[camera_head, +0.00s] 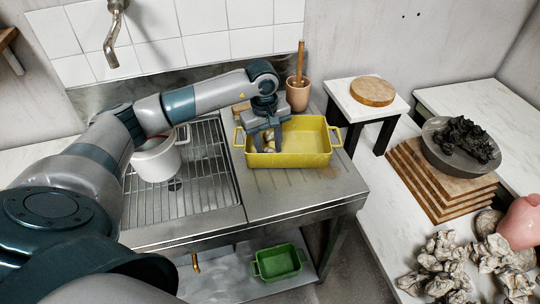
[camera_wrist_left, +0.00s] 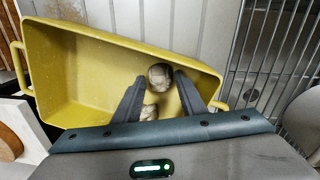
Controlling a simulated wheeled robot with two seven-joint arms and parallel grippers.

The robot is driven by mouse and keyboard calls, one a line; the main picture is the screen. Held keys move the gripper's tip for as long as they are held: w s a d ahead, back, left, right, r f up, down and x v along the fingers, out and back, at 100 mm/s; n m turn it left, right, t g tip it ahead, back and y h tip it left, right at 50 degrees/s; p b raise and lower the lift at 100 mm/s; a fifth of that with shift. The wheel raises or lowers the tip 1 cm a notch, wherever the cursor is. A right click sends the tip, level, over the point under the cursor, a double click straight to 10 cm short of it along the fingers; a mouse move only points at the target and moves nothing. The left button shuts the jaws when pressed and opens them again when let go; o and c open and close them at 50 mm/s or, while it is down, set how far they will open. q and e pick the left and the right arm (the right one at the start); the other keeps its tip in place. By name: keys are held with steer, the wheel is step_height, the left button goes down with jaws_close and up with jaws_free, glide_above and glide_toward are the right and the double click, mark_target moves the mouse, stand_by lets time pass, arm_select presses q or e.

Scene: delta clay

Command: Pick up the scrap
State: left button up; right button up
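Two pale beige, roundish scraps lie in a yellow rectangular tray (camera_head: 290,158) with two side handles. In the left wrist view, one scrap (camera_wrist_left: 160,77) sits between my fingertips with narrow gaps beside it. The other scrap (camera_wrist_left: 148,113) is partly hidden by a finger and the gripper body. My left gripper (camera_head: 267,142) points down into the left part of the tray, with its fingers open. The scraps are small and partly covered by the fingers in the head view. My right gripper is not in view.
A sink rack with a white pot (camera_head: 157,160) is left of the tray; a brown cup (camera_head: 298,96) stands behind it. A green tray (camera_head: 278,262) sits on the lower shelf. Crumpled pale pieces (camera_head: 440,262) and a grey bowl (camera_head: 436,153) of black crumpled material are at right.

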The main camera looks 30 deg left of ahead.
arm_select(q)
steer(key=shift+f, duration=0.35)
steer(key=c, duration=0.7)
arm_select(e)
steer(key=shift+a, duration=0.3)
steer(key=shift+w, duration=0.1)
